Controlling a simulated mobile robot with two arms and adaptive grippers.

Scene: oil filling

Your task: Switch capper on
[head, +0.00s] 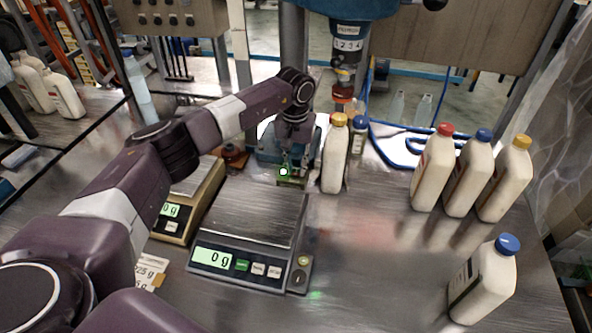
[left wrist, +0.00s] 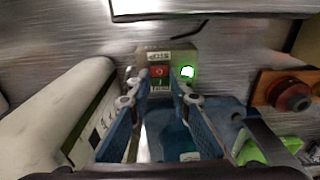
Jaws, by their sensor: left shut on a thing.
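The capper (head: 346,60) hangs at the top centre of the head view, a blue body with a dark lower shaft. A small switch box (head: 292,181) stands on the steel table; its indicator glows green. In the head view my left gripper (head: 291,164) partly hides the box. My right gripper is not in view.
A yellow-capped bottle (head: 335,158) stands close right of the switch box. A scale (head: 238,262) reading 0 g is in front, with another scale (head: 172,211) to its left. Several capped bottles (head: 468,178) stand at the right. The table between is clear.

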